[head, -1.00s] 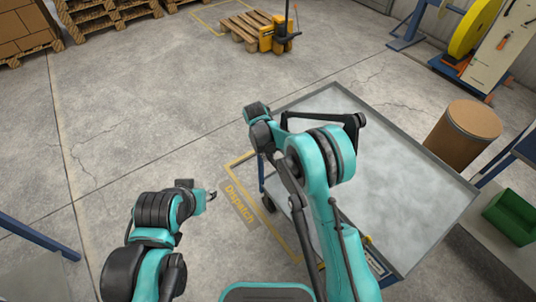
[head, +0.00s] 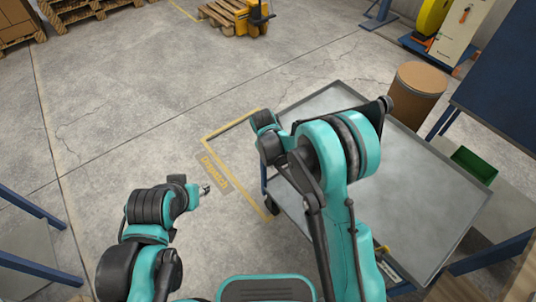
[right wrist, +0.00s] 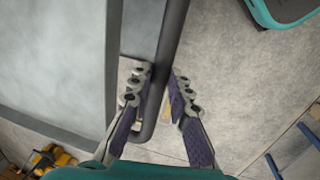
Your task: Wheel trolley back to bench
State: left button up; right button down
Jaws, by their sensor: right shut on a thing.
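The trolley (head: 440,190) has a grey flat top with a raised rim and stands in front of me at the right of the head view. Its dark handle bar (right wrist: 173,40) runs between the fingers of my right gripper (right wrist: 161,78) in the right wrist view, and the gripper is shut on it. In the head view my right arm hides that grip. My left gripper (head: 205,189) is out over bare floor, away from the trolley; its fingers are too small to judge. A blue-legged bench (head: 446,122) stands at the right, beyond the trolley.
A brown drum (head: 416,92) stands close behind the trolley. A green bin (head: 474,165) is at the right. Yellow floor lines and Dispatch lettering (head: 213,172) lie left of the trolley. A yellow pallet jack (head: 254,18) is far back. The floor left of centre is clear.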

aim_at(284, 172)
jog(key=s+d, duration=0.1)
jog(key=s, duration=0.1)
jog(key=s+d, duration=0.1)
jog(key=shift+s+d, duration=0.35)
jog(key=shift+s, duration=0.05)
pick_arm(q)
jog(key=shift+s+d+f, duration=0.1)
jog(key=shift+s+f, duration=0.1)
pick_arm(e)
jog(key=shift+s+d, duration=0.1)
jog(key=shift+s, duration=0.05)
jog(key=c, duration=1.6)
grip_release()
jog(key=shift+s, duration=0.1)
jog(key=shift+c, duration=0.2)
jog(key=shift+o, duration=1.1)
jog(key=shift+d, duration=0.1)
pick_arm(q)
jog(key=shift+s+d, duration=0.1)
pick_arm(e)
jog(key=shift+r, duration=0.2)
notch_tip(284, 172, up, 11)
jog(key=s+a, duration=0.1)
jog(key=a, duration=0.1)
jog(key=shift+s+r, duration=0.15)
jog(key=shift+r, duration=0.05)
